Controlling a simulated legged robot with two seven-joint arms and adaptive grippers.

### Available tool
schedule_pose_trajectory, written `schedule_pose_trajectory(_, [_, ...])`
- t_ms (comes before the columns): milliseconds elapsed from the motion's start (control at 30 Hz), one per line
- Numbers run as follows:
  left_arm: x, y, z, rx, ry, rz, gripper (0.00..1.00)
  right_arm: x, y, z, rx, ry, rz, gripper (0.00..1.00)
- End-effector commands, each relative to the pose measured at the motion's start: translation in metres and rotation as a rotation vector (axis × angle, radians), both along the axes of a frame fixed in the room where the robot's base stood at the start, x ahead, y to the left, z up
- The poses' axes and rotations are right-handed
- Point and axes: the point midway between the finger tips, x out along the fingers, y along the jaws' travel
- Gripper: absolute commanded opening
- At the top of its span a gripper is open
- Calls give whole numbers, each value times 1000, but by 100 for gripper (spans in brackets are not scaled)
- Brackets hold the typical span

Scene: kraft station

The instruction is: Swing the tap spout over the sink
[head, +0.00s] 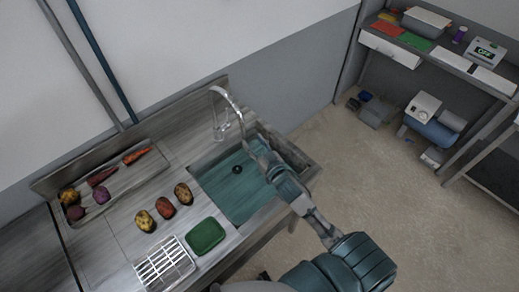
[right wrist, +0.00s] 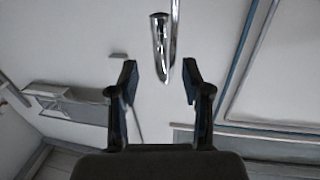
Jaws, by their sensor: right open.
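The chrome tap (head: 220,112) stands at the back edge of the sink (head: 222,190) in the head view. Its curved spout (head: 236,106) arcs to the right and its tip hangs near the sink's back rim. In the right wrist view the shiny spout (right wrist: 160,45) comes down from the top, ahead of and between my fingers. My right gripper (head: 252,146) is open beside the spout's tip, over the back of the sink. The wrist view shows its two fingers (right wrist: 160,82) apart; I cannot tell whether either touches the spout. My left gripper is out of view.
Several potatoes (head: 165,209), a green sponge-like block (head: 206,236) and a wire rack (head: 163,264) lie on the counter left of the sink. A tray (head: 125,178) holds vegetables at the back. A shelf unit (head: 440,59) stands at the right, with clear floor between.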

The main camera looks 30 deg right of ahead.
Motion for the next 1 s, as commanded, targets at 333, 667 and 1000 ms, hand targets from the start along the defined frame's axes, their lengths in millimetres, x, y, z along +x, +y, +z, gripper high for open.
schedule_pose_trajectory(333, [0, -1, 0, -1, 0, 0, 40, -41, -1, -1, -1, 1, -1, 49])
schedule_pose_trajectory(667, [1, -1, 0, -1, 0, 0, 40, -41, -1, 0, 0, 0, -1, 49])
schedule_pose_trajectory(1000, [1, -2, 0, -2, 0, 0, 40, -53, 2, -32, -6, 128, -31, 49])
